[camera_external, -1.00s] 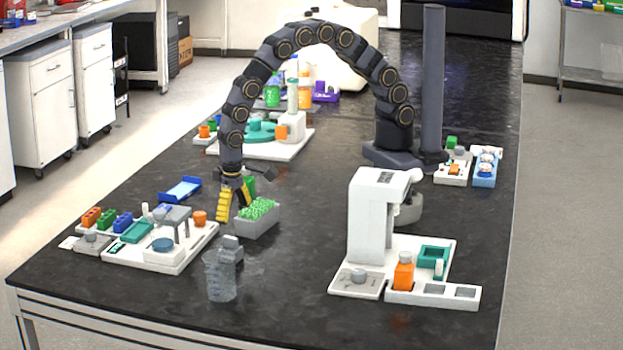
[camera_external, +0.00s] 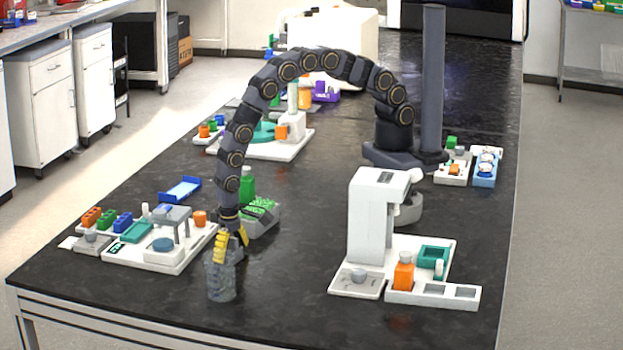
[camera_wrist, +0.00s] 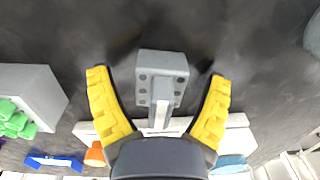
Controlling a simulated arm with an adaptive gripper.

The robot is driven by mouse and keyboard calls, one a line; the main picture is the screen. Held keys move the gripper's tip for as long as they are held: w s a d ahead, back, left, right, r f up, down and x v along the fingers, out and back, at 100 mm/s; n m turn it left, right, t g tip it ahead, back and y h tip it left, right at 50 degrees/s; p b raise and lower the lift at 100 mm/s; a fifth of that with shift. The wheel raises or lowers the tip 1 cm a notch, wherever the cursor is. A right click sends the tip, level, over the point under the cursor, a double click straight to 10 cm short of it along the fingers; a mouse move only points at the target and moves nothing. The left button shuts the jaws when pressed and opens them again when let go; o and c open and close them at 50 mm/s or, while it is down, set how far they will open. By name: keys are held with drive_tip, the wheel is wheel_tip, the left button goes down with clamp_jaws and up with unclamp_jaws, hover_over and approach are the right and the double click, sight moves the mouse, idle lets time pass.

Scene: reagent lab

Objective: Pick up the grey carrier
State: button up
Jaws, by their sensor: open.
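The grey carrier (camera_wrist: 163,63) shows in the wrist view as a small grey block with dark round spots and a narrower raised part in front. It lies between the two yellow fingers of my gripper (camera_wrist: 160,76), with dark gaps on both sides, so neither finger visibly touches it. In the external view my gripper (camera_external: 231,248) points down just behind the clear beaker, and the carrier is mostly hidden there by the fingers and the beaker. My gripper is open.
A clear beaker (camera_external: 220,282) stands close in front of my gripper. A grey bin (camera_external: 262,226) with green pieces and a green bottle (camera_external: 247,184) are just behind. A white station (camera_external: 160,262) is at left, a white machine (camera_external: 368,215) at right.

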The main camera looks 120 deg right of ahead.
drive_tip(key=c, duration=1.2)
drive_tip(key=shift+r, duration=0.1)
